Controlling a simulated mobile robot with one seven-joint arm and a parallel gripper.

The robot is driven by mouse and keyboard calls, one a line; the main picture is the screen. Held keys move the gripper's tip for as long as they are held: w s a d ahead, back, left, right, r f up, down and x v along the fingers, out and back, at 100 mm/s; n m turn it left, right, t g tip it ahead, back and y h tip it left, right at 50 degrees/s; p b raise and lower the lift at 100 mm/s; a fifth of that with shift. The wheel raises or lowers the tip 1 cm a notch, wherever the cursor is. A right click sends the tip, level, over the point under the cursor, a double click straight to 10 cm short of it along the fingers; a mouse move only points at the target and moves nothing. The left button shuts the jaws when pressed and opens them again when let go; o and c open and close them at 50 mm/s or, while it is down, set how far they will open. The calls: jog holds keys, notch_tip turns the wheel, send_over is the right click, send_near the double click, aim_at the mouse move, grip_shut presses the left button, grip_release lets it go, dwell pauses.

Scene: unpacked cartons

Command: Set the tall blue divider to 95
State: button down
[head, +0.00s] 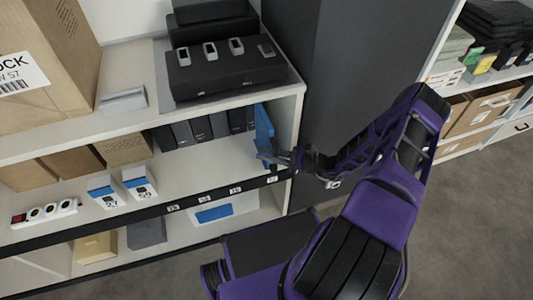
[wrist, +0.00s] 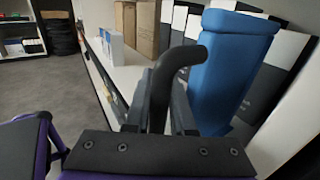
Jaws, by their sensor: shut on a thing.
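The tall blue divider (head: 264,132) stands upright, slightly tilted in the picture, at the right end of the middle shelf. It fills the right of the wrist view (wrist: 232,62). A dark bent handle (wrist: 180,68) shows between my fingers and reaches toward the divider. My gripper (head: 279,160) is at the divider's lower front and shut on this handle. The shelf's dark front rail (head: 150,215) carries small white number labels; the rightmost label (head: 272,180) lies just below my gripper. Its number is too small to read surely.
Dark binders (head: 200,128) stand behind and left of the divider. Two blue-white boxes (head: 139,184) and brown cartons (head: 73,163) are farther left on that shelf. The shelf's white side wall (head: 287,135) is close on the right. A dark grey panel (head: 345,80) stands beyond it.

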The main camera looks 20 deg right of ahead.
jog(key=shift+d+f, duration=0.15)
jog(key=shift+d, duration=0.2)
jog(key=c, duration=1)
grip_release()
jog(key=shift+c, duration=0.2)
jog(key=v, duration=1.7)
jog(key=shift+s, duration=0.3)
jog(key=shift+d, duration=0.1)
